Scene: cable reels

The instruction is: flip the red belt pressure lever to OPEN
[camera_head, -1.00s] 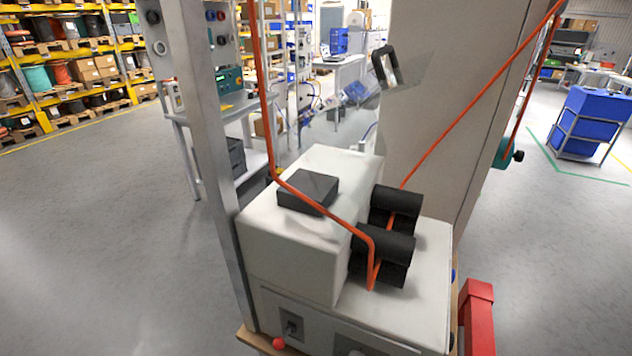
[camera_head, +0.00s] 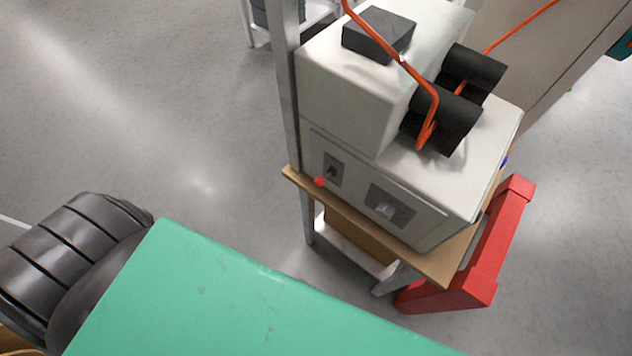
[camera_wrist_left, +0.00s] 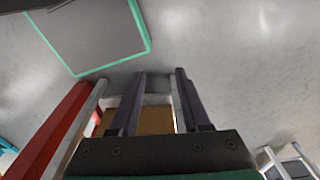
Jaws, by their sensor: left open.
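A small red ball knob (camera_head: 320,182), likely the end of the belt pressure lever, shows at the lower left of the white machine's (camera_head: 345,100) front. It sits just below a dark switch plate (camera_head: 333,170). The lever's arm and any OPEN marking are too small to make out. My left gripper (camera_wrist_left: 160,75) shows in the left wrist view with its two dark fingers apart and nothing between them. Brown board and pale frame parts lie beyond the fingers. The knob cannot be made out there. Neither gripper's fingers show in the head view.
Black rollers (camera_head: 455,95) with an orange cable (camera_head: 430,110) sit on the machine. A second panel fitting (camera_head: 388,207) is right of the knob. A wooden board (camera_head: 440,268) juts out below. A red stand (camera_head: 490,250) is at right. Open floor (camera_head: 150,110) lies left.

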